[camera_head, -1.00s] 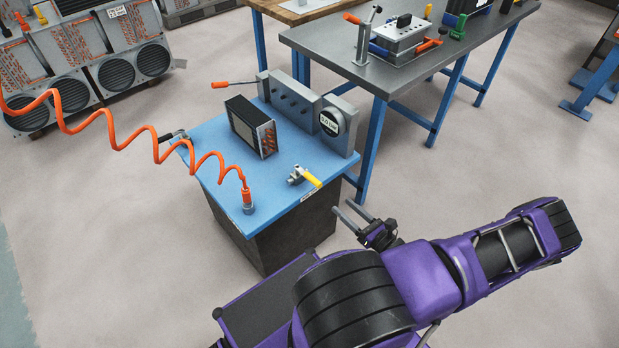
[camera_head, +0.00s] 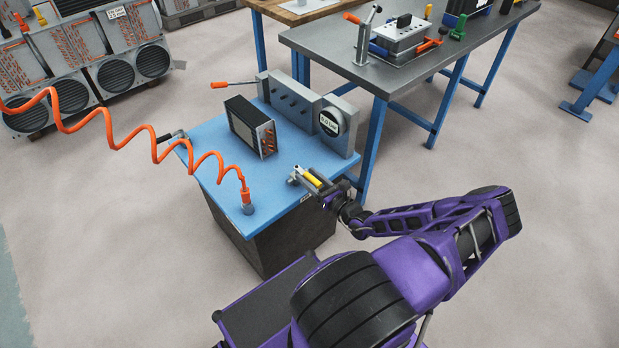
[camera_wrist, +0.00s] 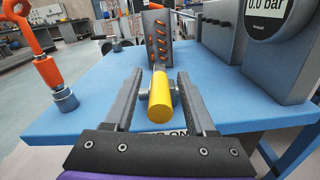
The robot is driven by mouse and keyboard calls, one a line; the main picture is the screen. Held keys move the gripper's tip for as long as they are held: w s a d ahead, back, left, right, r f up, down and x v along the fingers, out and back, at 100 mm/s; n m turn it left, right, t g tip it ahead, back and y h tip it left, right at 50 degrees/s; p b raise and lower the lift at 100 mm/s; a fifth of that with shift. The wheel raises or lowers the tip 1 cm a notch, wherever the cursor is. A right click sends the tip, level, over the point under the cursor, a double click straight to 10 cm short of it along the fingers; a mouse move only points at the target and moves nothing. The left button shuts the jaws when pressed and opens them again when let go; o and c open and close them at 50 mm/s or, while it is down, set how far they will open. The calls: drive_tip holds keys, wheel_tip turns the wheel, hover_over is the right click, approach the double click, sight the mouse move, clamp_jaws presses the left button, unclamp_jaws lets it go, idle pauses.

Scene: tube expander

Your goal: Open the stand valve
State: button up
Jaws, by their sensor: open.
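The stand valve is a small grey fitting (camera_head: 296,177) with a yellow handle (camera_head: 312,180), near the right front edge of the blue stand top (camera_head: 225,165). In the wrist view the yellow handle (camera_wrist: 161,100) points toward the camera. My gripper (camera_head: 310,182) is at the valve. In the wrist view its two dark fingers (camera_wrist: 160,95) are open, one on each side of the handle, with visible gaps between. The valve body is mostly hidden behind the handle in the wrist view.
A finned heat exchanger (camera_head: 252,127) stands on the blue top behind the valve. A grey block with a round gauge (camera_head: 331,122) reading 0.0 bar is at the back right. An orange coiled hose (camera_head: 205,163) ends in a fitting at the front left. A grey workbench (camera_head: 420,70) stands behind.

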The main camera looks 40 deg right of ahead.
clamp_jaws()
idle(1.4)
